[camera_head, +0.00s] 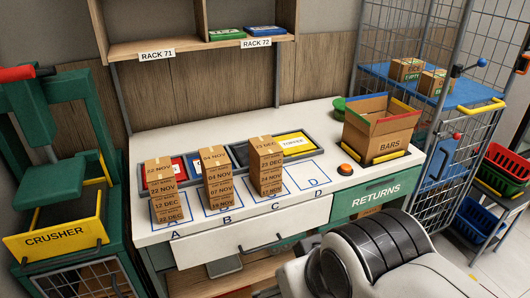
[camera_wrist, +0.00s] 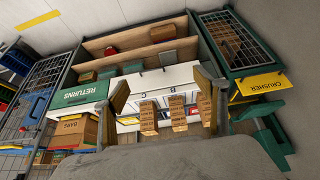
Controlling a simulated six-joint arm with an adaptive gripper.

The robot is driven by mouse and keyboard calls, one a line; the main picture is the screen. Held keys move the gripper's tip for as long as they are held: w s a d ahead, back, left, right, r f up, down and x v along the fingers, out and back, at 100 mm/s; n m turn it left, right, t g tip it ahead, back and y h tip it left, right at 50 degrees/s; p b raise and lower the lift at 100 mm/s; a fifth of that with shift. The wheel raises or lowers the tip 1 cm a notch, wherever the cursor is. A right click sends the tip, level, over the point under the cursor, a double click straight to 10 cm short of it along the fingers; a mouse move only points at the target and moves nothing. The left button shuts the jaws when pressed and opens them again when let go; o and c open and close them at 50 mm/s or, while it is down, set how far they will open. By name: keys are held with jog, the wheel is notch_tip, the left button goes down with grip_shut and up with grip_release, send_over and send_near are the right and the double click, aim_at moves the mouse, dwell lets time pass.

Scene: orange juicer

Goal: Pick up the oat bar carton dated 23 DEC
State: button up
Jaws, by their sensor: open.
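Three stacks of brown cartons stand on the white counter over letters A, B and C. The stack at A (camera_head: 162,190) carries NOV and DEC labels. Position D (camera_head: 314,182) is empty. In the wrist view the stacks (camera_wrist: 178,115) lie beyond my gripper (camera_wrist: 162,92), whose fingers are spread, empty and apart from the cartons.
An open BARS box (camera_head: 382,142) stands at the counter's right, beside an orange button (camera_head: 345,169). A shallow tray (camera_head: 240,155) lies behind the stacks. The green crusher (camera_head: 60,190) is at left, a wire cage (camera_head: 430,50) at right. Shelves (camera_head: 200,45) hang above.

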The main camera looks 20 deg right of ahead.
aim_at(270, 157)
jog(key=w+d+f+m+g+h, duration=0.1)
jog(key=w+d+f, duration=0.5)
jog(key=w+f, duration=0.25)
jog(key=w+d+f+m+h, duration=0.1)
jog(key=w+d+f, duration=0.65)
jog(key=w, duration=0.25)
jog(key=w+d+t, duration=0.1)
jog(key=w+t, duration=0.1)
jog(key=w, duration=0.4)
jog(key=w+d+n+t, duration=0.1)
jog(key=w+t, duration=0.2)
jog(key=w, duration=0.3)
jog(key=w+f+t, duration=0.1)
jog(key=w+t, duration=0.2)
jog(key=w, duration=0.3)
jog(key=shift+w+d+f+y, duration=0.1)
jog(key=shift+w+d+y, duration=0.2)
jog(key=shift+d, duration=0.1)
jog(key=w+r+t, duration=0.1)
jog(key=r, duration=0.2)
jog(key=w+a+r+t+y, duration=0.1)
jog(key=r+t, duration=0.1)
jog(key=r, duration=0.2)
jog(key=w+a+r+n+t, duration=0.1)
jog(key=r+t, duration=0.1)
jog(key=r, duration=0.1)
jog(key=shift+w+r, duration=0.1)
jog(key=shift+r, duration=0.2)
jog(key=shift+a+r, duration=0.15)
jog(key=shift+r, duration=0.3)
